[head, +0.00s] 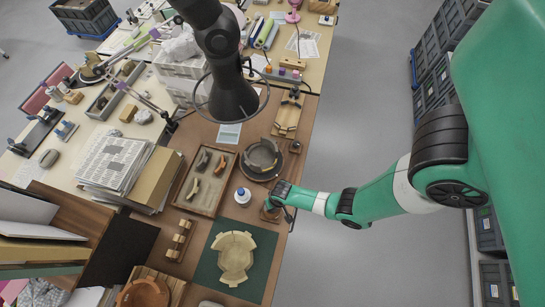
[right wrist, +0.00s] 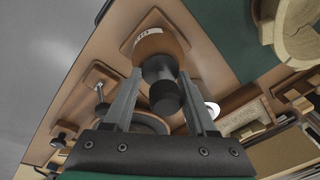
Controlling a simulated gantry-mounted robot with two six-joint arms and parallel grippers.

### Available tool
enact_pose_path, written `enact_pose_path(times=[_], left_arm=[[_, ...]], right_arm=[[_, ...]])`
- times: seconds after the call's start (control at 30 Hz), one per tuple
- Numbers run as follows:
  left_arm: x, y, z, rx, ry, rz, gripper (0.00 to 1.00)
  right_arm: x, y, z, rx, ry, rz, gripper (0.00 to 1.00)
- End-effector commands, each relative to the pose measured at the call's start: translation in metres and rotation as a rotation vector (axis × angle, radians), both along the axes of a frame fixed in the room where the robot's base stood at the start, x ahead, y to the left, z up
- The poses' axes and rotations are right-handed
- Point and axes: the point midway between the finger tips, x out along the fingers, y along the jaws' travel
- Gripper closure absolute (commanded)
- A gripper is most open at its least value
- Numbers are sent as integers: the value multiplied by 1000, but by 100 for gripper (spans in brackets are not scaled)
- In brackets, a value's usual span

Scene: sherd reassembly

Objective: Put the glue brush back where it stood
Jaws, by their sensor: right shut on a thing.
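The glue brush (right wrist: 163,92) shows in the right wrist view as a dark, thick handle between my right gripper's fingers. My right gripper (right wrist: 160,104) is shut on it. Just beyond the handle is a brown glue pot (right wrist: 157,46) with a pale label, on a wooden base (right wrist: 135,29). The handle overlaps the pot's top; the bristles are hidden, and I cannot tell how deep the brush sits. In the head view my right gripper (head: 276,199) is over the brown pot (head: 268,214), mostly covering it. My left gripper is not in view.
A white bottle with a blue cap (head: 242,196) stands close left of my right gripper. A pale, partly assembled vessel (head: 235,257) lies on a green mat (head: 207,272). A dark turntable (head: 279,168) carries a grey vessel. A sherd tray (head: 185,202) and a magnifier ring (head: 200,98) are further left.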

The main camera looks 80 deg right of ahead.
Motion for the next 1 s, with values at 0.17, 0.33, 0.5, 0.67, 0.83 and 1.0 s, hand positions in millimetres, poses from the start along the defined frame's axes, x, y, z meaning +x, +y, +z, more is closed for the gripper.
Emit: enact_pose_path(times=[0.17, 0.33, 0.5, 0.67, 0.83, 1.0], left_arm=[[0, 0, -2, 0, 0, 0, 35], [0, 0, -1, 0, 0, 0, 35], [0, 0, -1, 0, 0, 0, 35], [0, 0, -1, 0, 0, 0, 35], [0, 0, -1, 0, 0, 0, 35], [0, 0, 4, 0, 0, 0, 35]], right_arm=[[0, 0, -2, 0, 0, 0, 100], [0, 0, -2, 0, 0, 0, 100], [0, 0, -2, 0, 0, 0, 34], [0, 0, -2, 0, 0, 0, 8], [0, 0, -2, 0, 0, 0, 8], [-1, 0, 4, 0, 0, 0, 8]])
